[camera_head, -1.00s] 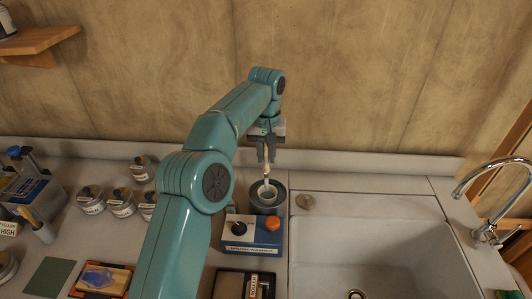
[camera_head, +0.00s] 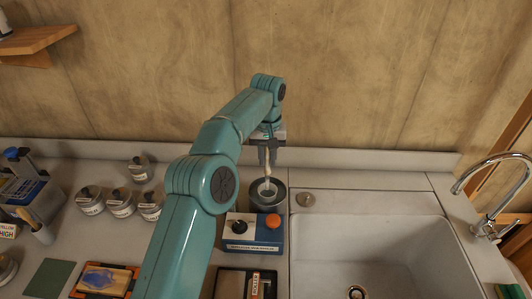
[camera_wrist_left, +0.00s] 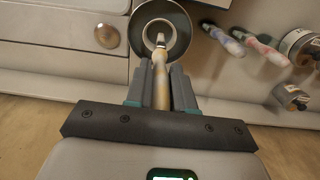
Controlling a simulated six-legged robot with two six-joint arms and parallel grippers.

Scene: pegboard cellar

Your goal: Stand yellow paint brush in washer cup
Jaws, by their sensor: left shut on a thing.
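My left gripper (camera_head: 267,155) is shut on the yellow paint brush (camera_head: 267,171), directly above the washer cup. The brush has a pale, yellowish handle and points down; it also shows in the left wrist view (camera_wrist_left: 160,82) between the fingers (camera_wrist_left: 160,90). The washer cup (camera_head: 281,201) is a dark grey round cup with a lighter inner ring, at the back of the blue and white washer box. In the left wrist view the cup (camera_wrist_left: 181,24) is straight ahead of the fingers. The brush's lower end reaches the inner ring's opening; its depth is unclear. My right gripper is not in view.
The washer box (camera_head: 240,247) has a black and an orange knob. A white sink (camera_head: 350,250) with a tap (camera_head: 487,228) is at the right. Several labelled jars (camera_head: 121,205) stand left of my arm. Pink and blue brushes (camera_wrist_left: 258,43) show in the left wrist view.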

